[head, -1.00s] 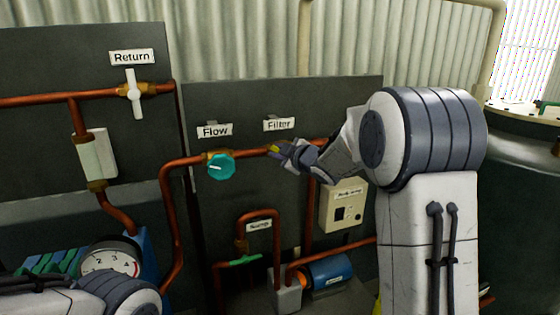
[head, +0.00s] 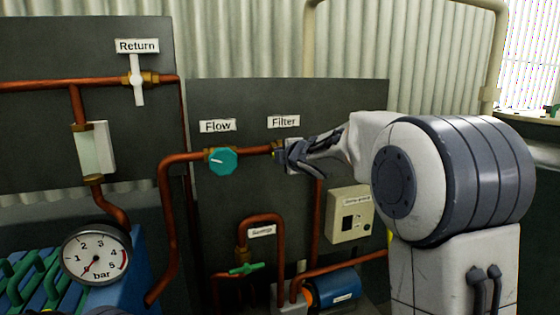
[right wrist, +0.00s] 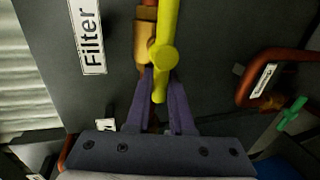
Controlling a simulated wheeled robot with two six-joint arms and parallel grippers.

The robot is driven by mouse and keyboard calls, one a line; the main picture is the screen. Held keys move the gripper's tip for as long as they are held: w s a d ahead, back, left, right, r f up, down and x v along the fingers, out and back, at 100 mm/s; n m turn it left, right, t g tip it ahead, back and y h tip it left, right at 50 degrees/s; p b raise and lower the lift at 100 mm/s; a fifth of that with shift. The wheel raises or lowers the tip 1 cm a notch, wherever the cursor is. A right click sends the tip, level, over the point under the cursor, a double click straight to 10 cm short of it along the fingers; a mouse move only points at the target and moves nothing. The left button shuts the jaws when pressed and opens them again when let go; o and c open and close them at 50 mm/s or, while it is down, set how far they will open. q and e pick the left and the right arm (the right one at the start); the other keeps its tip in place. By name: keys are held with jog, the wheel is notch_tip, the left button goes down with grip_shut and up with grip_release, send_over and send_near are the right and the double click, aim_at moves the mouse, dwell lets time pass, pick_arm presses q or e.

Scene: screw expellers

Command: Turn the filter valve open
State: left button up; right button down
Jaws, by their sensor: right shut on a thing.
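The filter valve has a yellow lever (right wrist: 166,30) on a brass body (right wrist: 144,38), under the Filter label (right wrist: 91,36), in the right wrist view. The lever lies roughly along the pipe, with a round hub in its middle. My right gripper (right wrist: 160,84) is shut on the lever's lower end, one dark finger on each side. In the head view my right gripper (head: 281,155) reaches the valve from the right, just below the Filter label (head: 284,121), and hides most of it. My left gripper is not in view.
The teal Flow knob (head: 222,161) sits close left of the filter valve on the same copper pipe. The white Return lever (head: 137,80) and a pressure gauge (head: 97,254) are at left. A beige box (head: 350,214) and a green handle (head: 246,268) are below.

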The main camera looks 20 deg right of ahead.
jog(key=shift+f, duration=0.1)
dwell(0.4)
jog(key=c, duration=0.8)
grip_release()
jog(key=shift+s+r, duration=0.2)
jog(key=shift+s, duration=0.15)
jog(key=p+v, duration=0.1)
jog(key=v, duration=0.8)
jog(key=shift+s, duration=0.4)
